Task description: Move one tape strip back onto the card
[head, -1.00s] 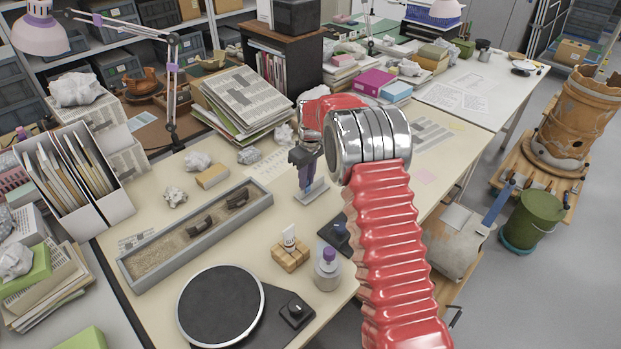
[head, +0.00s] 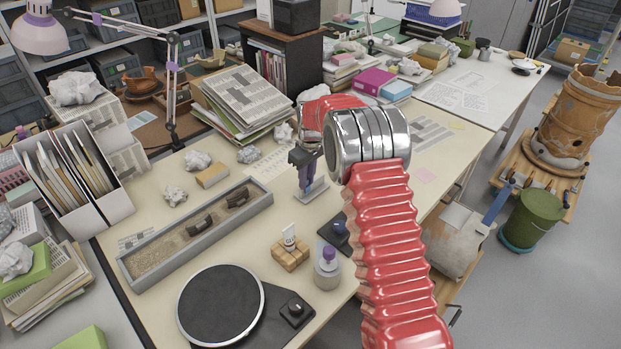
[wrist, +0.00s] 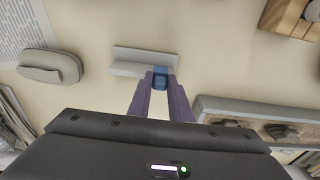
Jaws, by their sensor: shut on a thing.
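My gripper (wrist: 160,84) points down over the table, its purple fingers shut on a small blue tape strip (wrist: 160,74). The card (wrist: 140,62) is a pale grey, angled piece under the fingertips. In the wrist view the strip overlaps the card's right end; I cannot tell whether they touch. In the head view my gripper (head: 308,186) is left of my red arm, with the card (head: 318,189) at its tips. The strip is too small to make out clearly there.
The long grey sand tray (head: 150,262) with dark sherds lies to the left. A wooden block (head: 290,255), a purple-capped bottle (head: 327,270) and a black turntable (head: 220,305) stand nearer. A grey rounded object (wrist: 52,66) lies left of the card in the wrist view.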

